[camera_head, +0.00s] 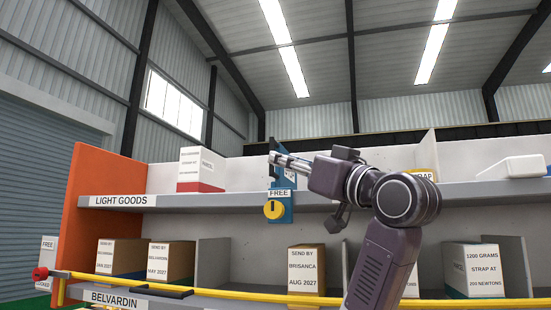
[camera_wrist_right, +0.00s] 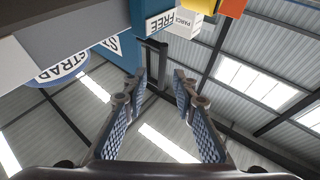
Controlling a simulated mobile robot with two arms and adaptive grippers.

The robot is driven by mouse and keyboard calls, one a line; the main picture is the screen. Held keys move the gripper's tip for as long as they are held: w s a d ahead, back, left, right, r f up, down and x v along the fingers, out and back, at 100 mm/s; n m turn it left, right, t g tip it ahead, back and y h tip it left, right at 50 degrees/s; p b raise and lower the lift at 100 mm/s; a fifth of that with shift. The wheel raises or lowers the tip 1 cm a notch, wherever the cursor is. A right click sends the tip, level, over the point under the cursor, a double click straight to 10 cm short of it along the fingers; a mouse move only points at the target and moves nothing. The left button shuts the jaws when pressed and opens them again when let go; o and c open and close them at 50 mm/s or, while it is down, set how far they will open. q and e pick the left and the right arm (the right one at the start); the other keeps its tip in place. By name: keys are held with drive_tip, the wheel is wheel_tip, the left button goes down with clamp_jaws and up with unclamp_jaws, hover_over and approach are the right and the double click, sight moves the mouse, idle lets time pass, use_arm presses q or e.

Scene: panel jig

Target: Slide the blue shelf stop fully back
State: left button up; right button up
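The blue shelf stop (camera_head: 286,205) sits on the front edge of the upper shelf, with a "FREE" label and a yellow knob (camera_head: 274,210). In the right wrist view, the blue stop (camera_wrist_right: 122,48) and its label show at the top. A dark upright piece (camera_wrist_right: 155,60) beside the stop stands in the gap between my fingertips. My right gripper (camera_head: 274,158) reaches in from the right, at the stop's upper part. Its fingers (camera_wrist_right: 160,88) are parted, with no clear contact on either side. My left gripper is in neither view.
The upper shelf (camera_head: 235,200) holds a white-and-red box (camera_head: 201,170) left of the stop and a white bin (camera_head: 512,168) at the right. Brown boxes (camera_head: 171,262) stand on the lower shelf. A yellow bar (camera_head: 235,293) runs across the front below.

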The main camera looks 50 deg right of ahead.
drive_tip(key=v, duration=0.7)
drive_tip(key=shift+d, duration=0.15)
idle(0.3)
